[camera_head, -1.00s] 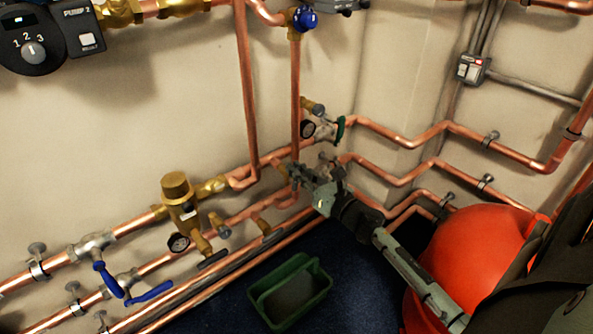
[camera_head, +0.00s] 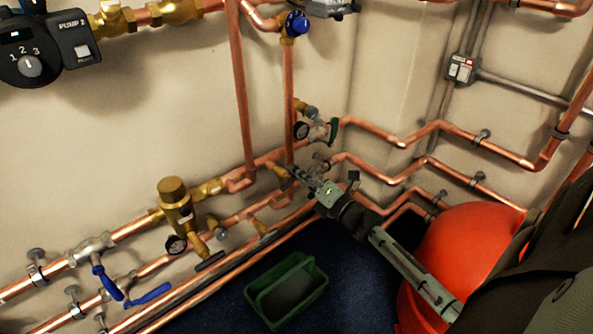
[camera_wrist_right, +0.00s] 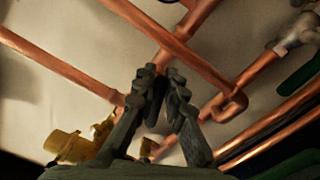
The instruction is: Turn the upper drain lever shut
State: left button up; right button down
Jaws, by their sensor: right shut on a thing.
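My right gripper (camera_head: 292,173) reaches in from the lower right to a small brass fitting (camera_head: 279,172) on the middle copper pipe, below the vertical riser. In the right wrist view its two dark fingers (camera_wrist_right: 165,99) are close together at the tips, shut on a small dark piece that they mostly hide. By its place this is the upper drain lever, though its shape and angle cannot be made out. A brass fitting also shows behind the fingers in the wrist view (camera_wrist_right: 67,144). My left gripper is not in view.
Copper pipes run along both walls. Blue levers (camera_head: 106,281) are at lower left. A green tray (camera_head: 262,320) and a red round vessel (camera_head: 455,250) stand in front.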

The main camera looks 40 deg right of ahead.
jog(key=m, duration=0.3)
jog(key=shift+d+f+p, duration=0.1)
jog(key=shift+f+p, duration=0.25)
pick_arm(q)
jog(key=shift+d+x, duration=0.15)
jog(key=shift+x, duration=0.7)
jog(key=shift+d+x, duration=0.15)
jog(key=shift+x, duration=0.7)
pick_arm(e)
jog(key=shift+f+m, duration=0.3)
jog(key=shift+m, duration=0.8)
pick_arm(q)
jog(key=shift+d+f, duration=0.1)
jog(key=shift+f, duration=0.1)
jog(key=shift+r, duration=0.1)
pick_arm(e)
jog(key=c, duration=1.6)
grip_release()
jog(key=shift+s, duration=0.1)
jog(key=s, duration=0.8)
jog(key=s+d, duration=0.1)
jog(key=s, duration=0.3)
